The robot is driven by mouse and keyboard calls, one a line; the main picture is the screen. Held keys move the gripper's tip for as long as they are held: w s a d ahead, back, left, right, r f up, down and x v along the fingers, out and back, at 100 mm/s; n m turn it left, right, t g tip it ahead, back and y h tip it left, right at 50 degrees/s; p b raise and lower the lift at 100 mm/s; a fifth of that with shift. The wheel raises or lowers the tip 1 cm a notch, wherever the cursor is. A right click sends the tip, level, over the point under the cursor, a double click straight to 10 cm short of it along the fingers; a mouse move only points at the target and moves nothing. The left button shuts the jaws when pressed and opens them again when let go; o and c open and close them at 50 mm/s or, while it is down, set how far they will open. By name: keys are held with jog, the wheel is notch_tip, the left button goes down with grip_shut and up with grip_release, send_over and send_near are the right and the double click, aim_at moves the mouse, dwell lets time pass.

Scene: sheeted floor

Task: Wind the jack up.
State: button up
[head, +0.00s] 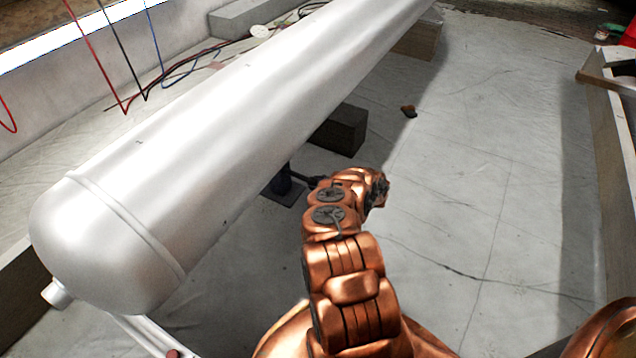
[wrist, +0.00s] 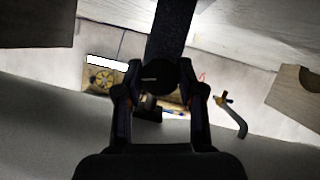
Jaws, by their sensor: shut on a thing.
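The jack (head: 283,181) is a small dark post on a flat dark base plate, low beside and partly under the big pale tank (head: 200,140). My copper arm reaches in from the right, and my gripper (head: 311,182) is at the jack's side, mostly hidden by my own wrist. In the wrist view my gripper (wrist: 165,80) has both fingers closed in around a dark part in front of a dark upright bar (wrist: 173,35). The part looks like the jack's crank, but it is too dark to make out its shape.
A dark block (head: 340,130) stands behind the jack under the tank, and a paler block (head: 418,40) farther back. Red, black and blue cables lie at the upper left. A small brown lump (head: 408,111) lies on the sheeted floor. The floor right of my arm is clear up to a long edge (head: 612,150).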

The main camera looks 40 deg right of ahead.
jog(key=shift+w+f+m+y+b, duration=0.1)
jog(key=shift+w+m+y+b, duration=0.15)
jog(key=shift+m+y+b, duration=0.55)
jog(key=shift+o, duration=0.2)
jog(key=m+y+b, duration=0.1)
jog(key=b, duration=0.2)
jog(key=shift+g+b, duration=0.3)
jog(key=m+y+b, duration=0.2)
jog(key=m+b, duration=0.1)
jog(key=b, duration=0.4)
jog(key=shift+w, duration=0.1)
jog(key=shift+a+m+g+y+b, duration=0.1)
jog(key=shift+m+g+y+b, duration=0.2)
jog(key=shift+m+y+b, duration=0.25)
jog(key=o, duration=0.8)
jog(key=shift+o, duration=1.2)
jog(key=shift+s, duration=0.2)
